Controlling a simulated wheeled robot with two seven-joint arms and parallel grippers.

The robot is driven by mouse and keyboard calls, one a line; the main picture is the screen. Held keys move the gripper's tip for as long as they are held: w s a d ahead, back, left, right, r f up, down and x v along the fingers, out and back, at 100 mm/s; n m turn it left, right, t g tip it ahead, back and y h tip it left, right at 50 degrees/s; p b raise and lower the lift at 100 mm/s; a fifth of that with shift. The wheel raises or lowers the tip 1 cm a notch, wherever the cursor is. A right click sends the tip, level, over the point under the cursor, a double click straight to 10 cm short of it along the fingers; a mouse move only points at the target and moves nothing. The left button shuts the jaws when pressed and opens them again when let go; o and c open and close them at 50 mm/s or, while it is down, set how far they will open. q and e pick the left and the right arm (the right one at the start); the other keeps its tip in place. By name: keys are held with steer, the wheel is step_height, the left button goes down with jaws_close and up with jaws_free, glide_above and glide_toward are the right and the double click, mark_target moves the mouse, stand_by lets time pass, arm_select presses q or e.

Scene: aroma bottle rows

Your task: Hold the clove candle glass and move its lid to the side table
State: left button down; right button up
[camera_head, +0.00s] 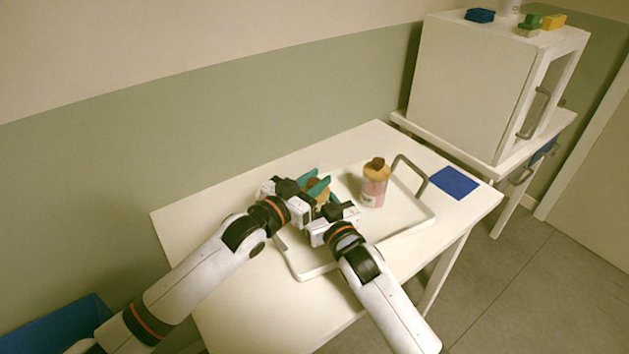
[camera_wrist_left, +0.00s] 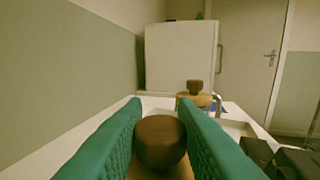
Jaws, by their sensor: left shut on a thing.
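My left gripper (camera_head: 318,186) is over the left part of the tray, its teal fingers closed around the brown knob of a lid. In the left wrist view the knob (camera_wrist_left: 160,140) sits between both fingers. A tan lid part (camera_head: 321,194) shows below them; the glass under it is mostly hidden. My right gripper (camera_head: 336,214) is close beside it on the near side; its fingertips are hidden. A second candle glass (camera_head: 374,190), with pinkish contents, a tan lid and a brown knob, stands to the right on the tray. I cannot read which is clove.
The white tray (camera_head: 410,228) with dark handles lies on the white table (camera_head: 200,215). A blue mat (camera_head: 453,183) lies at the table's right end. A white cabinet (camera_head: 465,90) on another table stands behind right, small blocks on top. A blue bin (camera_head: 60,330) is lower left.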

mark_target(315, 181)
arm_select(q)
steer(key=shift+r, duration=0.15)
steer(key=shift+r, duration=0.95)
steer(key=shift+r, duration=0.1)
steer(key=shift+r, duration=1.95)
arm_select(e)
steer(key=o, duration=1.5)
